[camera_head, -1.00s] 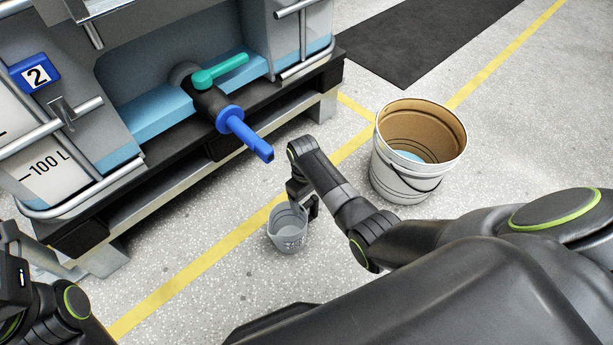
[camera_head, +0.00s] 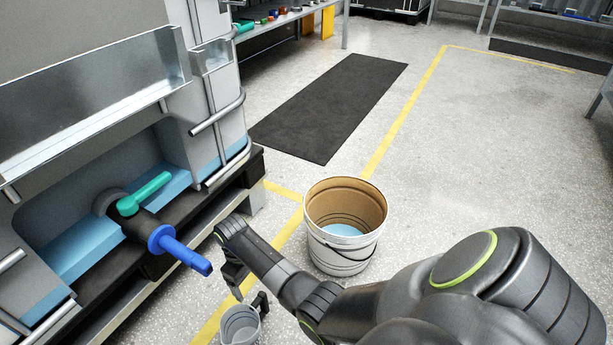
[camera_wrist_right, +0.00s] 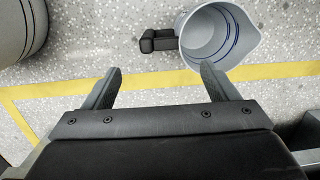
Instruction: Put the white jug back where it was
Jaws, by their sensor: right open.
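The pale grey-white jug (camera_head: 240,326) stands upright on the floor at the bottom of the head view, partly cut off by the frame edge. In the right wrist view the jug (camera_wrist_right: 212,38) is seen from above, with blue rings inside and a dark handle (camera_wrist_right: 158,40) pointing left. My right gripper (camera_head: 249,291) is beside the jug on its handle side. In the wrist view my right gripper (camera_wrist_right: 161,70) is open and empty, its fingertips apart to either side of the handle and a little short of it. My left gripper is out of view.
A white bucket (camera_head: 335,255) with light blue liquid stands right of the jug; its side shows in the wrist view (camera_wrist_right: 18,30). A tank's blue spout (camera_head: 178,248) with a green lever juts out at left. A yellow line (camera_head: 405,115) crosses the floor, beside a dark mat (camera_head: 330,105).

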